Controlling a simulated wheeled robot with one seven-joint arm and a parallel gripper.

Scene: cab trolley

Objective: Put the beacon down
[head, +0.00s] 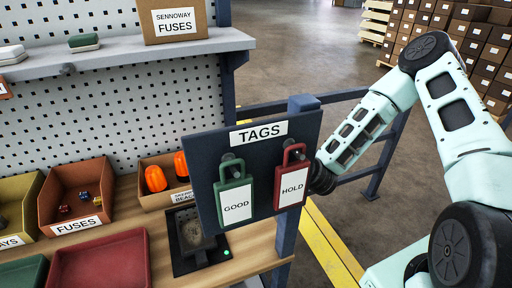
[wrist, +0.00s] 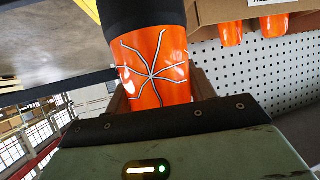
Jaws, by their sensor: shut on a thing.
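An orange beacon (wrist: 152,65) with a black base fills the top middle of the wrist view. White star-shaped lines like cracks spread over its orange side. My gripper (wrist: 160,98) is shut on it; finger parts show beside and behind it. In the head view my gripper and the held beacon are hidden behind the TAGS board (head: 262,133). A cardboard box (head: 148,200) of orange beacons (head: 156,178) stands on the bench, and it also shows in the wrist view (wrist: 205,10). A black device (head: 190,236) with a green light lies before that box.
A green GOOD tag (head: 235,198) and a red HOLD tag (head: 291,185) hang on the board. A FUSES bin (head: 62,183), a red tray (head: 104,262) and a green tray (head: 25,274) sit left. A blue rail (head: 355,97) and yellow floor strip (head: 330,245) lie right.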

